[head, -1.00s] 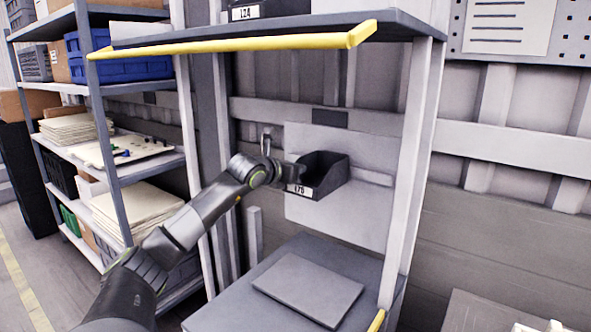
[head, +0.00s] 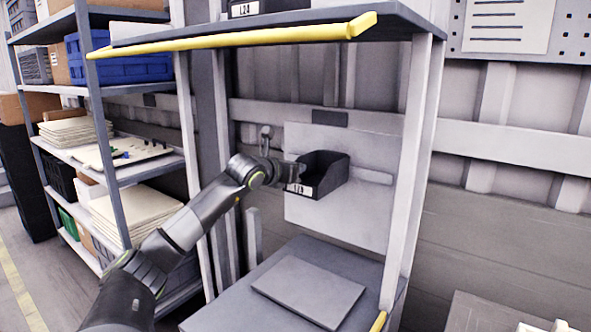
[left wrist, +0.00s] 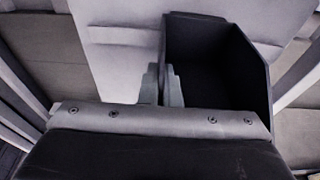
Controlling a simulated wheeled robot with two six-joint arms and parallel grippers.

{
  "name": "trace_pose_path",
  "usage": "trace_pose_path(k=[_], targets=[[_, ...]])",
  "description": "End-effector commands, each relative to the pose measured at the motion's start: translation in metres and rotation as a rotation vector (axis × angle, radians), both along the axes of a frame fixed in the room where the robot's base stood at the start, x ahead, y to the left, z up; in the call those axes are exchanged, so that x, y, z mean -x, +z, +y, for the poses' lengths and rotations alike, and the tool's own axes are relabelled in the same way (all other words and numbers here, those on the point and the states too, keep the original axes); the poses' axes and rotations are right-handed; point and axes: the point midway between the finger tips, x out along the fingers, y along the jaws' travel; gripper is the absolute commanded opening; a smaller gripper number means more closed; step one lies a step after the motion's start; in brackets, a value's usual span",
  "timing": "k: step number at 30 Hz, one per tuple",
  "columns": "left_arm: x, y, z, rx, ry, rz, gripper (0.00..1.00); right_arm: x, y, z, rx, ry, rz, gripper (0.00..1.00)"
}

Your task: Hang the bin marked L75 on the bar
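The dark bin (head: 323,177) is in front of the light back panel (head: 310,214) of the workstation. Its white front label (head: 299,189) is small and hard to read now. A pale bar (head: 375,176) runs across the panel and shows to the right of the bin. I cannot tell whether the bin's back touches or hooks onto it. My left gripper (head: 294,172) is at the bin's left wall. In the left wrist view its fingers (left wrist: 161,86) straddle that wall, one inside the bin and one outside, closed on it. My right gripper is not in view.
A shelf with a yellow front rail (head: 235,41) and another labelled bin (head: 265,7) is above. Below is a grey worktop (head: 240,304) with a flat plate (head: 308,290). Pale uprights flank the bay. A loaded rack (head: 95,120) stands at left.

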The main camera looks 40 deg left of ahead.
Motion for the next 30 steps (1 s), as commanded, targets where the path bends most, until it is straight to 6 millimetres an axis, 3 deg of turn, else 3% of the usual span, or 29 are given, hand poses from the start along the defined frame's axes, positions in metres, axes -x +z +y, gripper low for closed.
trace_pose_path(k=[30], targets=[[-0.014,0.000,0.003,0.001,0.002,-0.003,0.00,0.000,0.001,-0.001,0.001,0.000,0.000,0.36]])
